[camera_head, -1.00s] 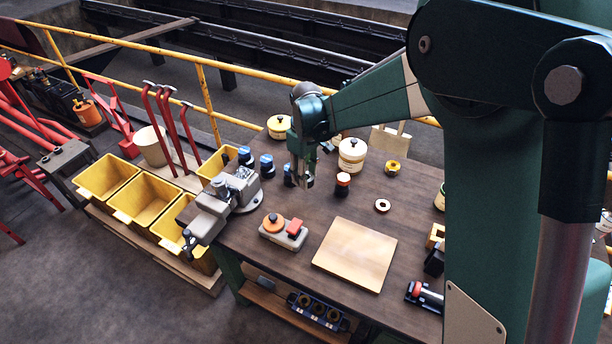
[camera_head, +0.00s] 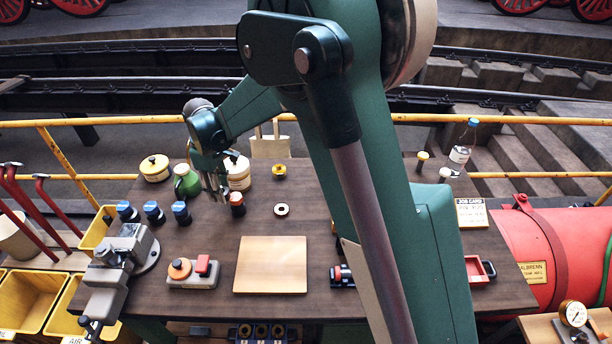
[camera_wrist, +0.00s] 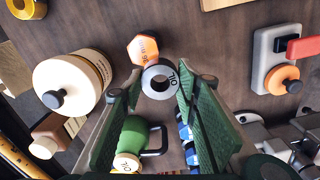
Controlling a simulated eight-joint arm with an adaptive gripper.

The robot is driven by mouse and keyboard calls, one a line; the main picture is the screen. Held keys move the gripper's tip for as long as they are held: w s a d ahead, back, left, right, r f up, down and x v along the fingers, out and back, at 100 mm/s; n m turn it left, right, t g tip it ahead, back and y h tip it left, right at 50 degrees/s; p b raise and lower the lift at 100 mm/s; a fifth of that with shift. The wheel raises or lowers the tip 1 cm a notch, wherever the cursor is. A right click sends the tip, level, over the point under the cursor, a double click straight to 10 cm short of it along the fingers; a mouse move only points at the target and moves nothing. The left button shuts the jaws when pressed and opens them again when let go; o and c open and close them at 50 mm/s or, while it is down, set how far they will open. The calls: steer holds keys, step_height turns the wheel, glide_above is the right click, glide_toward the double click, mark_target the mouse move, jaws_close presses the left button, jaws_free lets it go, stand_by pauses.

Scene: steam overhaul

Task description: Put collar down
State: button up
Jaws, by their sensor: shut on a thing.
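The collar (camera_wrist: 160,83) is a grey metal ring with dark marks on its face, seen in the wrist view between my fingertips. My gripper (camera_wrist: 157,88) is shut on it, one green finger at each side. In the head view my gripper (camera_head: 216,192) points down over the back left of the workbench (camera_head: 210,235). The collar is hard to make out there, and I cannot tell its height above the bench. An orange-topped dark piece (camera_wrist: 143,50) stands close by, just right of my gripper in the head view (camera_head: 237,204).
A green jug (camera_head: 187,181), a cream pot (camera_head: 238,172) and blue-topped pieces (camera_head: 154,213) stand around my gripper. A pale ring (camera_head: 281,210) lies to the right, behind a wooden board (camera_head: 271,265). A vise (camera_head: 115,265) is at the left edge. Bare wood lies in front of my gripper.

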steer(key=w+d, duration=1.1)
steer(key=d, duration=0.3)
steer(key=w+d+m, duration=0.1)
steer(key=w+d, duration=0.9)
steer(key=d, duration=0.5)
steer(key=shift+w, duration=0.35)
steer(key=shift+d, duration=0.1)
steer(key=shift+f, duration=3.05)
steer(key=shift+f, duration=1.85)
steer(key=shift+f, duration=0.1)
